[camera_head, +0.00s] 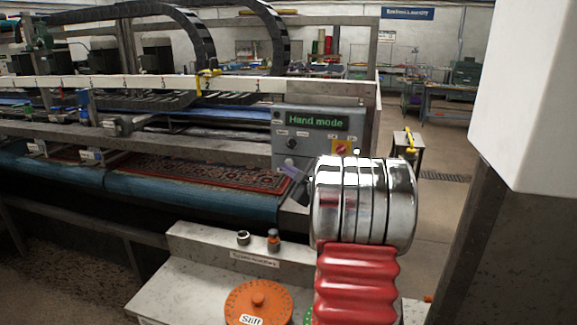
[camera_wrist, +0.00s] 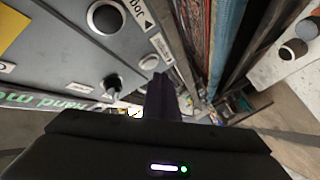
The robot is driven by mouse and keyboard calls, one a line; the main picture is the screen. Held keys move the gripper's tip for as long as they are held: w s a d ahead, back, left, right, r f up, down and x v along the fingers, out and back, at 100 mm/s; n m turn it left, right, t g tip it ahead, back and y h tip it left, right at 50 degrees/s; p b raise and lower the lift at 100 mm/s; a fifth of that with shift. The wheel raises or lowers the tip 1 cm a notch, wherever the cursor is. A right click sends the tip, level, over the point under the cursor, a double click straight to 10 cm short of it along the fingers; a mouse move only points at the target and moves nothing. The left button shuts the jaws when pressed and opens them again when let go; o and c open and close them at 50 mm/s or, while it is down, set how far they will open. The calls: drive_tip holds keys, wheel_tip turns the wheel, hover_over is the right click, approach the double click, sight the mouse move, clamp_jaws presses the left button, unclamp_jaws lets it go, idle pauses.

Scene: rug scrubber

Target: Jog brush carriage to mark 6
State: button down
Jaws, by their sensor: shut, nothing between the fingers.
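The grey control panel (camera_head: 300,138) stands at the right end of the rug machine, its green display (camera_head: 317,121) reading "Hand mode". In the wrist view, the panel has a dark round button (camera_wrist: 104,17) beside a "Jog" label with an arrow, a pale button (camera_wrist: 150,62) and a black selector knob (camera_wrist: 113,84). My gripper (camera_wrist: 163,92) is shut and empty, its dark fingers in front of the panel near its edge. I cannot tell whether they touch it. A yellow part (camera_head: 207,81) sits on the pale beam; I cannot identify the brush carriage or read marks.
A patterned rug (camera_head: 215,174) lies on the blue bed. In front is a pale console (camera_head: 190,275) with an orange dial (camera_head: 258,303) labelled "Stiff" and small knobs. A white block (camera_head: 525,95) fills the upper right. Floor (camera_head: 440,215) is open right of the machine.

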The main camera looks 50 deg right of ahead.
drive_tip(key=shift+a, duration=0.1)
drive_tip(key=s+a, duration=0.1)
drive_tip(key=a, duration=0.1)
drive_tip(key=s+a, duration=0.1)
drive_tip(key=a, duration=0.1)
drive_tip(key=shift+s+a, duration=0.1)
drive_tip(key=shift+s, duration=0.05)
idle(0.5)
drive_tip(key=shift+f, duration=0.1)
idle(1.0)
